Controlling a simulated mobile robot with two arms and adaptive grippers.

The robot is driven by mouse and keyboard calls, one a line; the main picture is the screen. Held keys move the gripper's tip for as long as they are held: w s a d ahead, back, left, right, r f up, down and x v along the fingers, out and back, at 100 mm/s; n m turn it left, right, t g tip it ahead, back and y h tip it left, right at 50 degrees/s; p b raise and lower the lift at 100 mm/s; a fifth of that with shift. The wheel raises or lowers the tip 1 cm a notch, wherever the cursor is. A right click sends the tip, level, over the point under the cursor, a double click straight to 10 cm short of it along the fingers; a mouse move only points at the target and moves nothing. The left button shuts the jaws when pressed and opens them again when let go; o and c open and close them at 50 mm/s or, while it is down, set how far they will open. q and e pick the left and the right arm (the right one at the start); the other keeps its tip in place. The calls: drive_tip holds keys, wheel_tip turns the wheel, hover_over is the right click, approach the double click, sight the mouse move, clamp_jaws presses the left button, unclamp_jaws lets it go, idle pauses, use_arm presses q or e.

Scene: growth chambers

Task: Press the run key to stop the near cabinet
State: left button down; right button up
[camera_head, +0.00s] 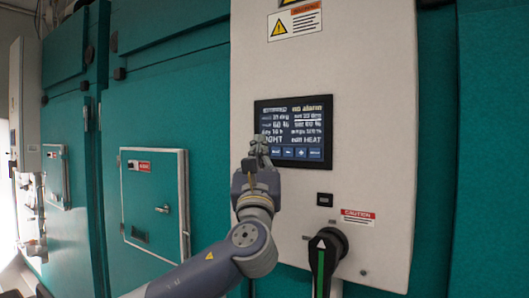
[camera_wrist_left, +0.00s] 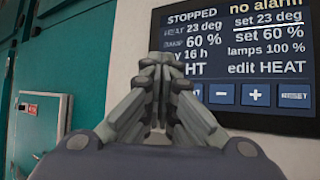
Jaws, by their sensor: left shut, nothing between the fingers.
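The near cabinet's control panel has a dark touch screen (camera_head: 305,125), which also shows large in the left wrist view (camera_wrist_left: 275,65). Its top line reads "STOPPED" and "no alarm". Below are "set 23 deg", "set 60 %", "lamps 100 %" and "edit HEAT". A row of blue keys (camera_head: 301,153) runs along its bottom edge. My left gripper (camera_head: 260,142) is shut and empty, its fingertips in front of the screen's lower left corner. The fingers hide the left end of the key row in the left wrist view. I cannot tell whether they touch it. My right gripper is not in view.
Below the screen are a small black switch (camera_head: 324,199), a red caution label (camera_head: 358,217) and a large black rotary handle (camera_head: 324,250). Left is a teal wall with a small hatch (camera_head: 153,200). Another cabinet's panel (camera_head: 28,160) stands far left.

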use_arm(q)
drive_tip(key=shift+s+a, duration=0.35)
drive_tip(key=shift+s, duration=0.25)
drive_tip(key=s+a, duration=0.1)
drive_tip(key=s, duration=0.1)
drive_tip(key=s+a+b, duration=0.1)
drive_tip(key=s, duration=0.1)
drive_tip(key=shift+s+a, duration=0.2)
idle(0.3)
idle(0.5)
